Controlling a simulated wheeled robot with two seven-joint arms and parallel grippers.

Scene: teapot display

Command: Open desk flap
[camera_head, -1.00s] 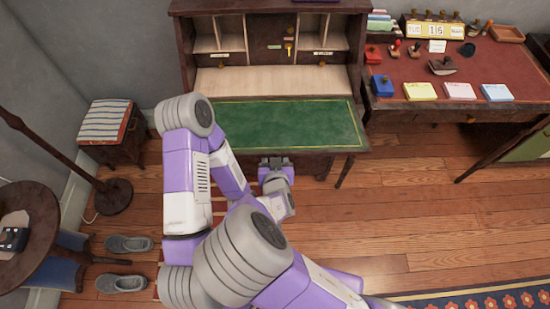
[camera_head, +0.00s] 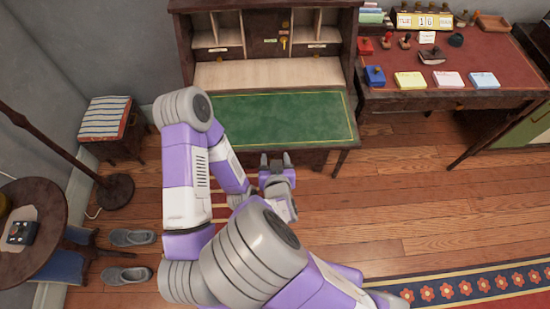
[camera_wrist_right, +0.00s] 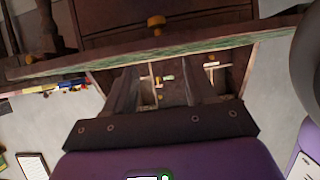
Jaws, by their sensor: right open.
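The desk flap (camera_head: 275,118) lies lowered and roughly level, its green panel with a yellow border facing up, in front of the brown desk (camera_head: 358,30). In the right wrist view the flap's front edge (camera_wrist_right: 230,43) crosses as a thin strip. My right gripper (camera_head: 275,158) is just in front of the flap's front edge, pointing toward the desk. Its two fingers are spread, with nothing between them; they also show in the right wrist view (camera_wrist_right: 160,88). Whether they touch the flap I cannot tell. My left gripper is not in view.
A red-topped side desk (camera_head: 455,65) with stamps and paper pads stands at the right. A striped stool (camera_head: 105,118), lamp base (camera_head: 115,190), shoes (camera_head: 130,237) and round table (camera_head: 30,255) are at the left. The wooden floor (camera_head: 400,200) at front right is clear.

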